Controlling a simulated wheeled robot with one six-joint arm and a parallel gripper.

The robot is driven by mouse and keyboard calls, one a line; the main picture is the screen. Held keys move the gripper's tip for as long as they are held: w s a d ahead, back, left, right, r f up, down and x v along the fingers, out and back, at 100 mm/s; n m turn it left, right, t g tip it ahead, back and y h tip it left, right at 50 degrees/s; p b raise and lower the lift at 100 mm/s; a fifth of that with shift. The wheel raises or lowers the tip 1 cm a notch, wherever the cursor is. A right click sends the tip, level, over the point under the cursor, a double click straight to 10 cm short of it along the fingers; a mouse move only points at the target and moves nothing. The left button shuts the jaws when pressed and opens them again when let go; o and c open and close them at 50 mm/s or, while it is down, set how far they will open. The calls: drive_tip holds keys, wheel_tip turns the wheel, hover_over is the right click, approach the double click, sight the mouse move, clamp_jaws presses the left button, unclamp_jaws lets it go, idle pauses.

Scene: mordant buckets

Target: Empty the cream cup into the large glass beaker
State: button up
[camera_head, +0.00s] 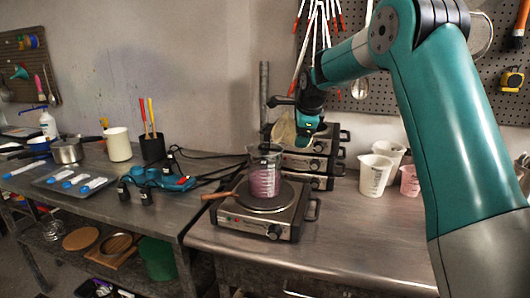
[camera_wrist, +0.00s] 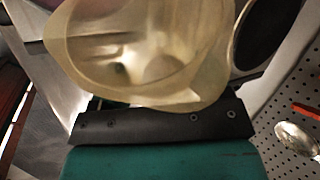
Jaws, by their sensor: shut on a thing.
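The large glass beaker (camera_head: 265,180) stands upright on the front hot plate and holds pink liquid. My gripper (camera_head: 306,122) is shut on the cream cup (camera_head: 284,130), just above and to the right of the beaker's rim. The gripper and arm partly hide the cup, which looks tilted. In the wrist view, the translucent cream cup (camera_wrist: 150,55) fills the upper middle, its inside visible, above my gripper's dark bar (camera_wrist: 160,125). No liquid stream shows, and I cannot tell how much the cup holds.
The front hot plate (camera_head: 262,217) sits at the bench edge, with more hot plates (camera_head: 322,160) behind. White cups (camera_head: 374,176) and a pink cup (camera_head: 410,181) stand at the right. A black pen holder (camera_head: 152,148) and small dark bottles (camera_head: 146,195) are left. The steel bench is clear in front right.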

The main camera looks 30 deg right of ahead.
drive_tip(key=shift+s+d+r+y+p, duration=0.1)
drive_tip(key=shift+d+r+y+p, duration=0.2)
drive_tip(key=shift+y+p, duration=0.65)
wheel_tip(320, 180, down, 2)
drive_tip(key=y+p, duration=0.1)
drive_tip(key=p, duration=0.1)
drive_tip(key=m+t+y+p, duration=0.1)
drive_tip(key=p, duration=0.2)
drive_tip(key=shift+d+f+y, duration=0.1)
drive_tip(key=shift+f+y, duration=0.05)
drive_tip(key=shift+y, duration=0.1)
drive_tip(key=shift+s+d+f+m+t+y+p, duration=0.15)
drive_tip(key=shift+d+f+m+t+y+p, duration=0.4)
drive_tip(key=shift+p, duration=0.6)
wheel_tip(320, 180, down, 6)
drive_tip(key=d+m+t+y+p, duration=0.1)
drive_tip(key=d+t+y, duration=0.1)
drive_tip(key=y, duration=0.3)
drive_tip(key=shift+s+d+r+p, duration=0.15)
drive_tip(key=shift+s+d+p, duration=0.05)
drive_tip(key=shift+s+p, duration=0.1)
drive_tip(key=shift+r, duration=0.1)
